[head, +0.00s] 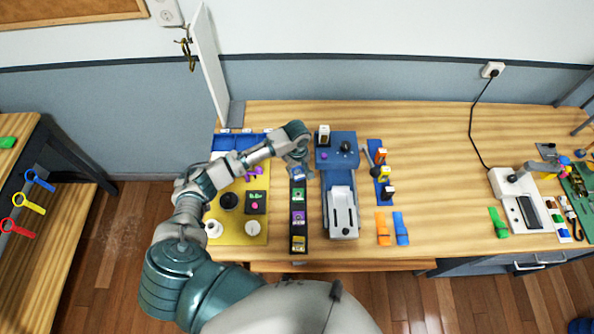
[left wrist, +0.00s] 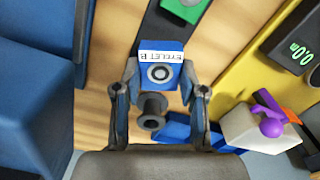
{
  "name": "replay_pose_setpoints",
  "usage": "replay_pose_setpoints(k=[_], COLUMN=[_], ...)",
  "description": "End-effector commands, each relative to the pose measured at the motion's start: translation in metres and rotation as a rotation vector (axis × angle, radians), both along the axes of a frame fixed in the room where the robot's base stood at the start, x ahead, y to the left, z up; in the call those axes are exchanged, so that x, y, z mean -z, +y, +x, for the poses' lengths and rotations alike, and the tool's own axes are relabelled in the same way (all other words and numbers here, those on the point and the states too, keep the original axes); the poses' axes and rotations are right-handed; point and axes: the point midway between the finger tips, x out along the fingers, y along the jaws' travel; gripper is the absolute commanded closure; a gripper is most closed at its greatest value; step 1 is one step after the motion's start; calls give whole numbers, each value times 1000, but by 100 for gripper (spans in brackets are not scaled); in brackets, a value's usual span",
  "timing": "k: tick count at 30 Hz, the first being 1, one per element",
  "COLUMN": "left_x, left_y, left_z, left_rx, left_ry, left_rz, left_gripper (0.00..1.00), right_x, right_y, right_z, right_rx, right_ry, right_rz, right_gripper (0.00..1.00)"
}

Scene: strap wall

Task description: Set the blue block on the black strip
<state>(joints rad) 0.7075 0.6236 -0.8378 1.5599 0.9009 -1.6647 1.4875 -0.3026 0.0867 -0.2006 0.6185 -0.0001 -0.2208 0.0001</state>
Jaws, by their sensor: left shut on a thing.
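The blue block (left wrist: 158,58), labelled "EYELET B", is between the fingers of my left gripper (left wrist: 160,92) in the left wrist view, which is shut on it. A dark ring and a short dark cylinder show at its lower face. In the head view the blue block (head: 298,173) is by my left gripper (head: 299,164), over the far end of the black strip (head: 298,205). In the left wrist view the black strip (left wrist: 178,28) lies beyond the block, with wood showing around it. Whether the block touches anything is unclear. My right gripper is out of view.
The table's middle right (head: 440,170) is clear.

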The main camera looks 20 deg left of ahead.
Motion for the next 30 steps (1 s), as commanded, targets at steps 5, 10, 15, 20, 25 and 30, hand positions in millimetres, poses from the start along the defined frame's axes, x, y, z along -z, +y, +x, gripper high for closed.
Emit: replay_pose_setpoints(k=[5,10,15,20,25,30], left_x=[2,16,37,37,38,38], left_y=[8,8,9,9,9,9], left_z=[19,19,20,20,19,19], left_rx=[1,1,1,1,1,1], left_ry=[-1,1,-1,-2,-1,-1], left_rz=[0,1,1,-1,0,0], left_gripper=[100,100,100,100,44,34], right_x=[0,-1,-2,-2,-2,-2], right_y=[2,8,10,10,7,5], right_z=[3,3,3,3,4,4], right_rx=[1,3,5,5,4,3], right_ry=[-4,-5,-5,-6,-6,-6], right_rz=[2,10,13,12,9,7], right_gripper=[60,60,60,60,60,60])
